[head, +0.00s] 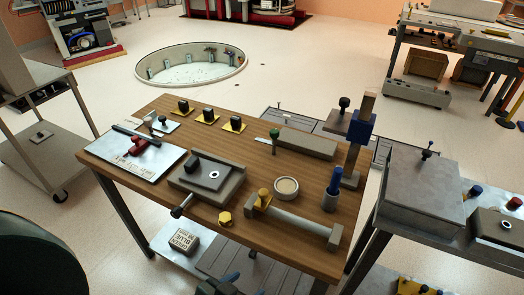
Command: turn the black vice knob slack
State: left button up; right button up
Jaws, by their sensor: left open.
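The vice (228,184) is a grey block-like fixture on the left half of the wooden table. A black block and a flat grey plate with a dark hole sit in it. The black vice knob (177,212) is on a short pale shaft that sticks out from the vice's front left, over the table's front edge. My left gripper (229,282) is at the bottom edge of the view, partly cut off. It is open, apart from the knob, lower and to the right of it. My right gripper is not in view.
The wooden table (140,185) also holds a white board (108,158) with a red tool, a yellow hex piece (225,218), a round dish (286,187), a grey bar (292,222) and a blue-handled tool (332,188). A lower shelf holds a labelled block (184,241). A grey bench (420,190) stands right.

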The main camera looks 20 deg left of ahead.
aim_at(176, 212)
jog(key=k+l+u, duration=0.1)
jog(key=u, duration=0.35)
jog(key=k+u, duration=0.2)
jog(key=u, duration=0.3)
jog(key=i, duration=0.35)
